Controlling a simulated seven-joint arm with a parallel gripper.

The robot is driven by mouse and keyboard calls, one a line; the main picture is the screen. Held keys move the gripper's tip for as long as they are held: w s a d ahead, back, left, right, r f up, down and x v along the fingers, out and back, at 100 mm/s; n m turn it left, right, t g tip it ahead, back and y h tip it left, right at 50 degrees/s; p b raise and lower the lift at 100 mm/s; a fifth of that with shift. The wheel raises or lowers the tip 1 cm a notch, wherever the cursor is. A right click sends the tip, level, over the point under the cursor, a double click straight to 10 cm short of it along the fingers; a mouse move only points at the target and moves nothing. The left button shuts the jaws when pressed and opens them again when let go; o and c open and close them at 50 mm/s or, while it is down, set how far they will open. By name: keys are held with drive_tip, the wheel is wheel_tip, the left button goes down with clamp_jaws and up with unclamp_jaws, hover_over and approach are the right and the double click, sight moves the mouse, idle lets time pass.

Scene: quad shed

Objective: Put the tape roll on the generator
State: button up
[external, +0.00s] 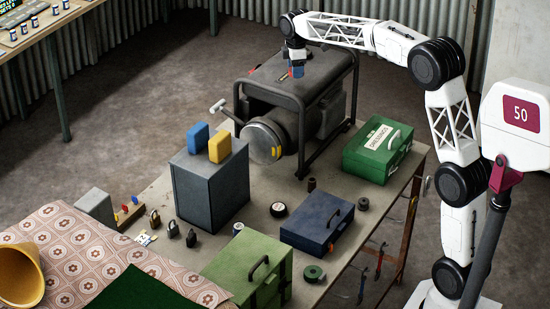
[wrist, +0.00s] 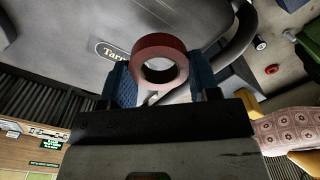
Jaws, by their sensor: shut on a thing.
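A dark red tape roll (wrist: 160,66) sits between the blue fingers of my gripper (wrist: 160,80) in the wrist view, with its hole facing the camera. My gripper (external: 297,72) is shut on it. In the external view the gripper points down over the top of the generator (external: 290,92), a dark machine in a black tube frame on the table. The roll is too small there to make out clearly. The generator's grey top (wrist: 75,35) with a label fills much of the wrist view behind the roll. Whether the roll touches that top, I cannot tell.
The generator's frame (external: 353,85) rises around its top. On the table (external: 230,255) stand a grey box (external: 210,190) with blue and yellow blocks, a green first-aid-type case (external: 377,146), a dark blue case (external: 317,229) and a green toolbox (external: 245,270). Other rolls lie among them.

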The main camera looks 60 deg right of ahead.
hover_over(284, 77)
drive_tip(key=shift+f, duration=0.25)
drive_tip(key=shift+f, duration=0.1)
idle(0.4)
drive_tip(key=shift+f, duration=1.7)
drive_tip(key=shift+f, duration=0.1)
drive_tip(key=o, duration=0.9)
wheel_tip(284, 77, up, 12)
drive_tip(key=shift+a, duration=0.1)
drive_tip(key=shift+s, duration=0.1)
